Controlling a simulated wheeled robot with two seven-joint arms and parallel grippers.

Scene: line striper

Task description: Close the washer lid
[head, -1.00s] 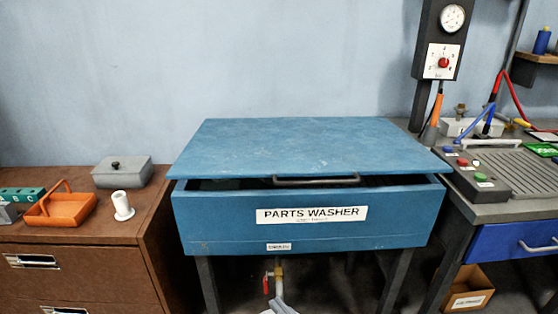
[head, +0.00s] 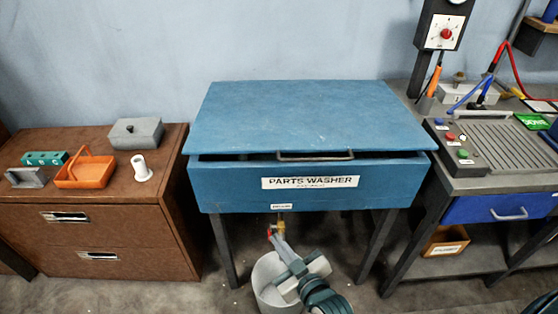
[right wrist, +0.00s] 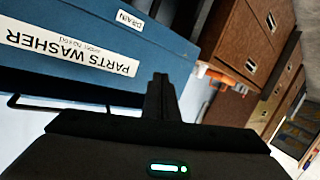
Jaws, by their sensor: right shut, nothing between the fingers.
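The blue parts washer (head: 235,196) stands on dark legs against the wall. Its flat blue lid (head: 310,115) lies low over the tub, with a dark gap under its front edge. A dark bar handle (head: 315,155) runs along that edge. My right gripper (head: 278,240) is below the washer's front panel, apart from the lid, and looks empty. In the right wrist view, its fingers (right wrist: 160,95) are together, and the washer's labelled front (right wrist: 70,45) appears upside down behind them. Part of the handle (right wrist: 45,107) shows at left there. My left gripper is not in view.
A brown cabinet (head: 110,230) at left holds an orange basket (head: 85,172), a grey lidded box (head: 137,133) and a white spool (head: 141,168). A grey workbench (head: 480,184) stands close at right. A pale bucket (head: 268,285) is under the washer.

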